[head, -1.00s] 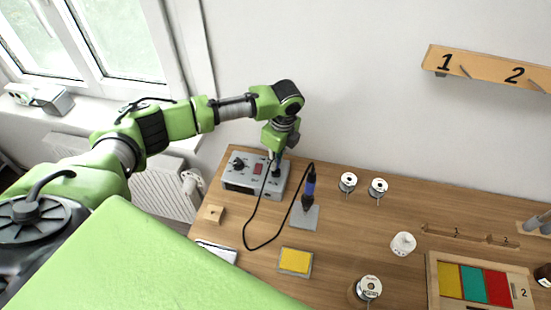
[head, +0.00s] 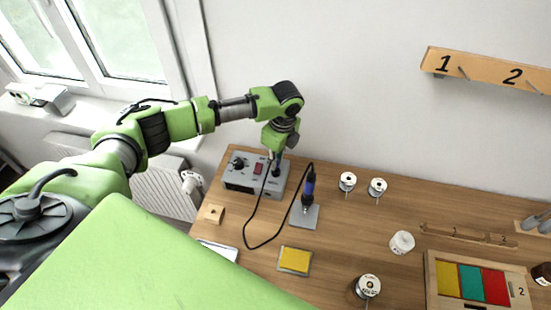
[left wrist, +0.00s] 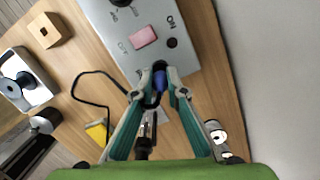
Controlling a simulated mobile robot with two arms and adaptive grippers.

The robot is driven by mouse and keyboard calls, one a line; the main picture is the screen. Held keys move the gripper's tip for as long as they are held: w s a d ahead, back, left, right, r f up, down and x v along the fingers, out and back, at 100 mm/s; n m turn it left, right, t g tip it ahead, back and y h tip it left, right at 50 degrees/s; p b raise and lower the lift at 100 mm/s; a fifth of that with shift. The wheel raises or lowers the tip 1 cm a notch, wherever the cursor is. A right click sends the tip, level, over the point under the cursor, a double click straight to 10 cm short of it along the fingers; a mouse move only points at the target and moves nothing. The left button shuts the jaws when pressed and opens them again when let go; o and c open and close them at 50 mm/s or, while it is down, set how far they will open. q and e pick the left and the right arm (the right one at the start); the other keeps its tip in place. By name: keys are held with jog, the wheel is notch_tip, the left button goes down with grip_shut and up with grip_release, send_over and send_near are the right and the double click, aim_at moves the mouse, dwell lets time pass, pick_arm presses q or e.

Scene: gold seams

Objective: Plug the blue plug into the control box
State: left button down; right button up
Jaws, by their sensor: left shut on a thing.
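The grey control box (head: 240,178) stands at the back left of the table, with a black knob and a red switch on top. It also fills the top of the left wrist view (left wrist: 115,35). My left gripper (left wrist: 160,72) is over the box's edge, its fingers closed around the blue plug (left wrist: 160,82). In the head view my left gripper (head: 277,160) hides the plug. Whether the plug's end is inside a socket cannot be seen. A black cable (head: 248,220) loops from there towards the blue-handled soldering iron (head: 310,186). My right gripper is not in view.
The iron stands on a grey base (head: 304,217) right of the box. A yellow sponge (head: 295,260), a wooden block (head: 214,214), several spools and a white jar (head: 401,242) are on the table. A tray with coloured panels (head: 433,285) lies at the right. Much of the middle table is bare.

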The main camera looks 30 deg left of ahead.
pick_arm(q)
jog(key=shift+f, duration=0.6)
dwell(0.3)
dwell(0.8)
jog(key=shift+f, duration=0.5)
dwell(0.5)
jog(key=shift+p, duration=0.5)
dwell(0.5)
jog(key=c, duration=2)
grip_release()
jog(key=shift+o, duration=0.2)
jog(key=o, duration=0.5)
